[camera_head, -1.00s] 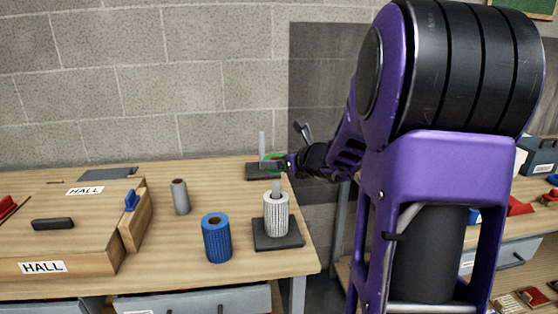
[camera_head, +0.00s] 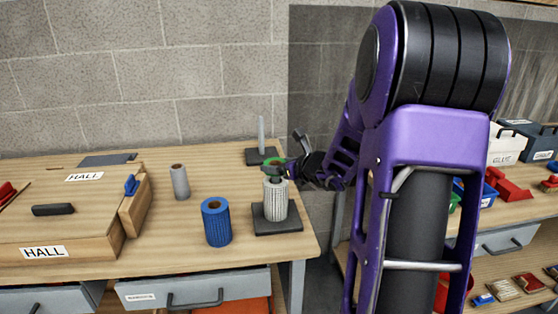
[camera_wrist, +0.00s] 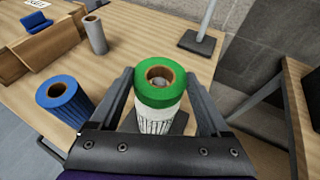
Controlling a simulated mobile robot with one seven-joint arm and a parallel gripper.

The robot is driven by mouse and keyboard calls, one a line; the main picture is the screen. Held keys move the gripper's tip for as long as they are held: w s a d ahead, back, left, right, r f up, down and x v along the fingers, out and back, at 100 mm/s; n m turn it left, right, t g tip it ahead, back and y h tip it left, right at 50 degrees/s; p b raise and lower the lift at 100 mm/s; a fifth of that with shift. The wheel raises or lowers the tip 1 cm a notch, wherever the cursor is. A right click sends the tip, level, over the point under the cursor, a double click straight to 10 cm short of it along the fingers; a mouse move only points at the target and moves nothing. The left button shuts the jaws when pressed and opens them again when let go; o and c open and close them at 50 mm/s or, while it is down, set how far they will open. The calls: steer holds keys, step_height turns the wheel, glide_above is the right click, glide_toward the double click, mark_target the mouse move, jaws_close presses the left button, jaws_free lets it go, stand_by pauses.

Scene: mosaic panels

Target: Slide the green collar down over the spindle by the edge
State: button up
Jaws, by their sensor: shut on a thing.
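The green collar (camera_wrist: 146,96) is a short ring with a brown bore, upright between the fingers of my gripper (camera_wrist: 163,103), which is shut on it. In the head view the green collar (camera_head: 273,162) is right above a white ribbed sleeve (camera_head: 276,200) standing on a dark square base (camera_head: 290,222) by the table's right edge. My gripper (camera_head: 279,172) reaches in from the right.
A blue ribbed sleeve (camera_head: 217,224) and a grey cylinder (camera_head: 180,182) stand to the left. A wooden HALL box (camera_head: 90,222) fills the table's left part. A gap separates this table from shelving with bins (camera_head: 490,190) on the right.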

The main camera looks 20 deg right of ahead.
steer(key=shift+f+b, duration=1.3)
steer(key=shift+f, duration=0.2)
steer(key=o, duration=1.2)
